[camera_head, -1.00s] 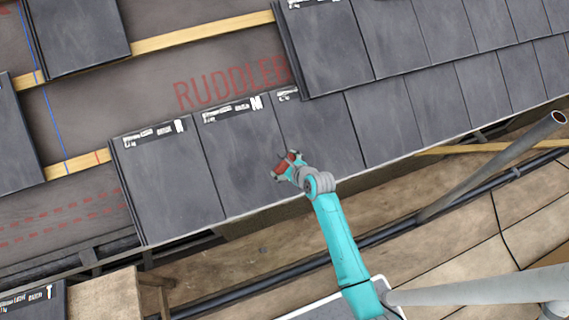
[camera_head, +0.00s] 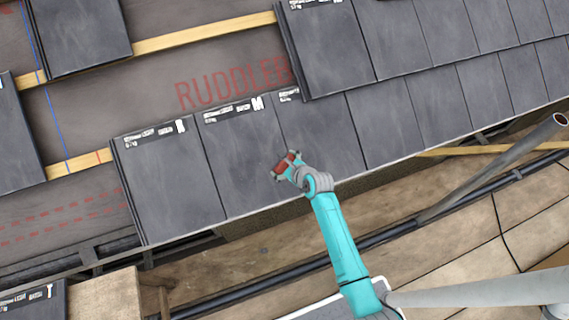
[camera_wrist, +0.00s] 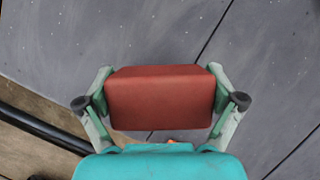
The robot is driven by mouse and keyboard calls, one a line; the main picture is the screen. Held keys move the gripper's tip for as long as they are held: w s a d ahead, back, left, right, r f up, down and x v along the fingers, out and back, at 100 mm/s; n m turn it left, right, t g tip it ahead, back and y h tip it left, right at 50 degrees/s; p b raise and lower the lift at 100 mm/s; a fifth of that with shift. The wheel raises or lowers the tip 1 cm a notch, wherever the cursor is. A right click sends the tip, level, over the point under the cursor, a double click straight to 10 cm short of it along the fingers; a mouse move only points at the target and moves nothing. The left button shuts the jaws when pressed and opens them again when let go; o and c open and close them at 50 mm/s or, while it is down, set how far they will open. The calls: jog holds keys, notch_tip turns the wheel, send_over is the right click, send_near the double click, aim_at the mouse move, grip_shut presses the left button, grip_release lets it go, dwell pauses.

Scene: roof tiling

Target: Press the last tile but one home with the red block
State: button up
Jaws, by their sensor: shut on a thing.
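My gripper (camera_head: 287,166) is shut on the red block (camera_wrist: 160,97), with a finger at each side of it in the wrist view. The block also shows small in the head view (camera_head: 285,163). It is over the lower tile row, near the joint between the last tile but one (camera_head: 243,145) and the tile to its right (camera_head: 312,125). The last tile (camera_head: 168,178) lies at the row's left end. In the wrist view a dark joint runs behind the block; I cannot tell whether the block touches the slate.
Left of the row is bare underlay with "RUDDLEB" lettering (camera_head: 230,86) and wooden battens (camera_head: 200,34). A grey scaffold pole (camera_head: 495,165) crosses at the right. Boards (camera_head: 450,235) lie below the eave. A separate tile (camera_head: 30,300) shows at bottom left.

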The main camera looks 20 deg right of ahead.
aim_at(284, 163)
jog(key=shift+w+f, duration=0.6)
jog(key=shift+f, duration=0.35)
jog(key=shift+w+f, duration=0.55)
jog(key=shift+f, duration=0.4)
jog(key=shift+s+r, duration=0.75)
jog(key=shift+r, duration=0.5)
jog(key=shift+s+r, duration=0.8)
jog(key=shift+r, duration=0.5)
jog(key=shift+s+r, duration=0.75)
jog(key=shift+r, duration=0.5)
jog(key=shift+s+d+f+m+h, duration=0.1)
jog(key=shift+s+f+m+h, duration=0.3)
jog(key=shift+s, duration=0.5)
jog(key=shift+s+d+f+m+h, duration=0.15)
jog(key=shift+s+f+m+h, duration=0.2)
jog(key=shift+s+m, duration=0.35)
jog(key=shift+s+d+f+m+h, duration=0.1)
jog(key=shift+s+f+m+h, duration=0.3)
jog(key=shift+s, duration=0.65)
